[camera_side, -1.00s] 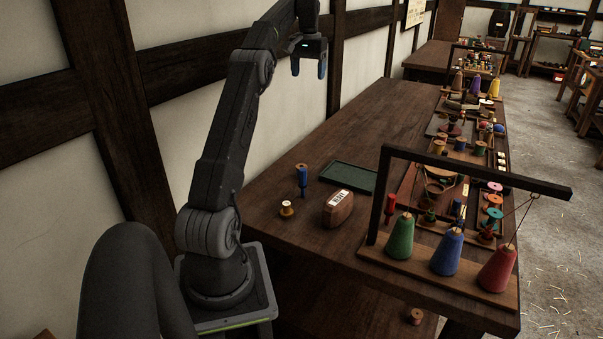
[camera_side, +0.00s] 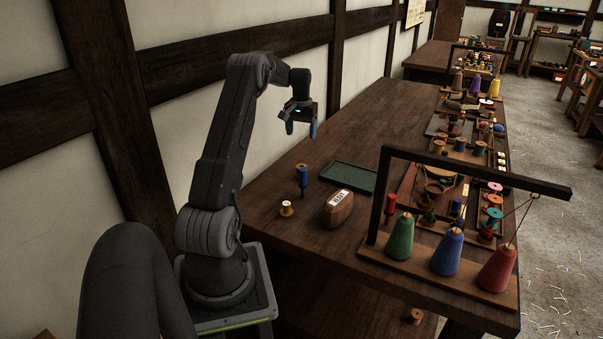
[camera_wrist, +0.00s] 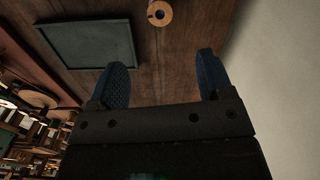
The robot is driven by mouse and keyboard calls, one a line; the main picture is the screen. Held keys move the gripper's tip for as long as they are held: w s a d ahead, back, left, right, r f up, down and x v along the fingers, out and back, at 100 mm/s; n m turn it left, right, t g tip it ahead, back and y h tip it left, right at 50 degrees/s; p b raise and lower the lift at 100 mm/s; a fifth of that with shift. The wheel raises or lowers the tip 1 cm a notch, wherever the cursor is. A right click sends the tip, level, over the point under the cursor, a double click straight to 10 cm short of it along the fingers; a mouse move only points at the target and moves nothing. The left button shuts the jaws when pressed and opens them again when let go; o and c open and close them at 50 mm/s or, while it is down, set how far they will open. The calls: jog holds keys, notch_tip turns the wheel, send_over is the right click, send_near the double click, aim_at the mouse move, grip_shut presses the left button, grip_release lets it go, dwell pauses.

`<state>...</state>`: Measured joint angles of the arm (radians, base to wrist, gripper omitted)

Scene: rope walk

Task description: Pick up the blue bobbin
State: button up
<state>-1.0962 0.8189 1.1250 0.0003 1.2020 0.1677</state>
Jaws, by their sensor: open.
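The blue bobbin (camera_side: 303,177) stands upright on the dark wooden table, with a tan wooden top and blue thread around its body. In the wrist view a round wooden bobbin top (camera_wrist: 159,13) with a dark centre hole shows at the upper edge, cut off by the frame; it looks like the same bobbin seen from above. My gripper (camera_side: 301,131) hangs above the table, higher than the bobbin and apart from it. Its two blue fingers (camera_wrist: 159,75) are spread with nothing between them.
A small white-thread spool (camera_side: 287,209) stands in front of the bobbin. A green tray (camera_side: 348,177) lies behind. A frame with thread cones (camera_side: 446,251) stands at right. The table's rear left is clear.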

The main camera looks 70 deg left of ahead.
notch_tip(320, 180, down, 16)
jog(key=shift+r, duration=0.1)
dwell(0.5)
jog(key=shift+c, duration=0.2)
jog(key=c, duration=0.9)
jog(key=shift+c, duration=0.2)
notch_tip(320, 180, up, 10)
jog(key=shift+w, duration=0.1)
